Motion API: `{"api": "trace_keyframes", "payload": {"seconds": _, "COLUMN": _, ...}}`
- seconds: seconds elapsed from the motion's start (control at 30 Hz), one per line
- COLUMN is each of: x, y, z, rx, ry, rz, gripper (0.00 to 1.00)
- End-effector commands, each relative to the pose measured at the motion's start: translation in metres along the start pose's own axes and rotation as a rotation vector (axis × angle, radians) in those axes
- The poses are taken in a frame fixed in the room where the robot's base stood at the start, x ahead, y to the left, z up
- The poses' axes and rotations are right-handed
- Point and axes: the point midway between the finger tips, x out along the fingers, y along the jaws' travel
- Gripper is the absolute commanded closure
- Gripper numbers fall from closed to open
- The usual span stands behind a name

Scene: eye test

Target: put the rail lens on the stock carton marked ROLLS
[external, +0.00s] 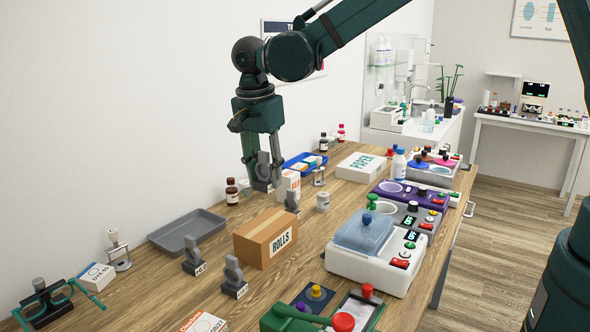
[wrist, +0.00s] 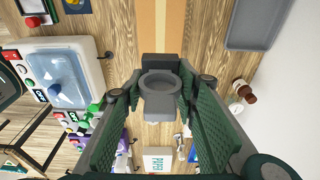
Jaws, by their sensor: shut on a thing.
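The rail lens (external: 263,166) is a grey ring on a small block with a pale label. My gripper (external: 256,160) points down and is shut on it, with the lens upright between the fingers. In the wrist view the lens (wrist: 161,88) shows between my green fingers (wrist: 160,98). The stock carton marked ROLLS (external: 258,240) is a brown box with a tape strip along its bare top. It stands on the table, nearer the camera than the lens. In the wrist view the carton (wrist: 145,22) is at the top edge. The gap below the lens is hard to judge.
Similar grey lenses stand by the carton: one behind (external: 292,202), two in front (external: 193,256) (external: 234,278). A grey tray (external: 187,230) lies left. A blue-lidded white device (external: 366,262) stands right. A white box (external: 288,184) and brown bottle (external: 232,191) are near my gripper.

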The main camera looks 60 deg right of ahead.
Motion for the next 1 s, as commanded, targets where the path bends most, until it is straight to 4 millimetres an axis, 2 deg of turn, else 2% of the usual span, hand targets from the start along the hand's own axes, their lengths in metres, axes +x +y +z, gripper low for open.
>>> {"api": "trace_keyframes", "payload": {"seconds": 0.17, "x": 0.008, "y": 0.000, "z": 0.001, "rx": 0.000, "ry": 0.000, "rz": 0.000, "gripper": 0.84}}
{"api": "trace_keyframes", "payload": {"seconds": 0.6, "x": 0.059, "y": 0.000, "z": 0.009, "rx": 0.000, "ry": 0.000, "rz": 0.000, "gripper": 0.84}}
{"api": "trace_keyframes", "payload": {"seconds": 1.0, "x": 0.063, "y": 0.000, "z": 0.009, "rx": 0.000, "ry": 0.000, "rz": 0.000, "gripper": 0.84}}
